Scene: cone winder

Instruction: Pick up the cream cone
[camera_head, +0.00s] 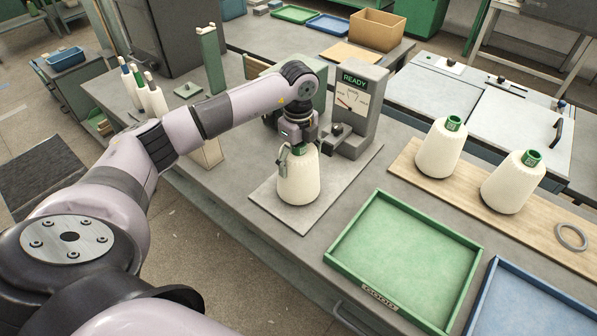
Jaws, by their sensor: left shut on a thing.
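A cream cone (299,181) with a green top stands upright on a grey base plate in the middle of the head view. My left gripper (297,150) is above it, shut on the top of this cone. The gripper fingers partly hide the cone's green top. Two more cream cones with green tops stand upright on a wooden board at the right: one nearer the middle (440,149) and one farther right (513,183). My right gripper is not in view.
A grey device with a READY display (354,100) stands just behind the held cone. An empty green tray (334,262) and a blue tray (484,285) lie in front. A grey ring (571,236) lies on the wooden board (474,217). Slim cones (155,100) stand at the left.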

